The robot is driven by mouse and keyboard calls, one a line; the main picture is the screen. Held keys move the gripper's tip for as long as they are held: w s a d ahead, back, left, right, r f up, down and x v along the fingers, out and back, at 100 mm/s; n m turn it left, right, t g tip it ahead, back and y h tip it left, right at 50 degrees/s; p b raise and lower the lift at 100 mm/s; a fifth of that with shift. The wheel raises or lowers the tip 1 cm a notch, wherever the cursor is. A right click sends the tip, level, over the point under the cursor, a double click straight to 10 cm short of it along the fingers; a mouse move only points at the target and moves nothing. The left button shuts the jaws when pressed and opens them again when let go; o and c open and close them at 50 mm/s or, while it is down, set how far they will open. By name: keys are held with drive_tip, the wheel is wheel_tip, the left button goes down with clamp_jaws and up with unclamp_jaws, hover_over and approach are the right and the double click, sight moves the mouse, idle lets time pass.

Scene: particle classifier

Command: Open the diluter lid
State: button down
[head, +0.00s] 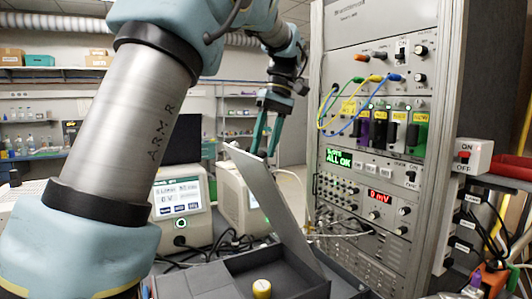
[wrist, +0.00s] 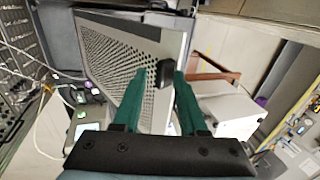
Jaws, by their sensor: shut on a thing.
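The diluter lid (head: 272,195) is a flat grey panel, raised and standing steeply tilted above a dark open box (head: 230,272) in the head view. In the wrist view the lid (wrist: 110,45) shows a perforated face and a small black knob (wrist: 165,73) at its edge. My gripper (head: 266,150) is at the lid's upper edge, its green fingers pointing down. In the wrist view my gripper (wrist: 160,82) has its fingertips either side of the knob and is shut on it. The exact contact is hard to make out.
A brass-coloured cap (head: 262,289) sits in the box. An instrument rack (head: 370,130) with cables stands close on the right. A white device with a screen (head: 180,203) stands behind the box. Loose cables run behind the lid.

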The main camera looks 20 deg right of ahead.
drive_tip(key=shift+s+d+f, duration=0.15)
drive_tip(key=shift+d+f, duration=0.6)
drive_tip(key=shift+d, duration=0.15)
drive_tip(key=c, duration=0.8)
unclamp_jaws()
drive_tip(key=shift+c, duration=0.2)
drive_tip(key=shift+o, duration=0.7)
drive_tip(key=shift+d+f, duration=0.15)
drive_tip(key=shift+d, duration=0.1)
drive_tip(key=shift+a, duration=0.1)
drive_tip(key=shift+c, duration=0.6)
drive_tip(key=v, duration=0.7)
drive_tip(key=a+v, duration=0.1)
drive_tip(key=v, duration=0.3)
drive_tip(key=shift+w+r, duration=0.25)
drive_tip(key=shift+r, duration=0.15)
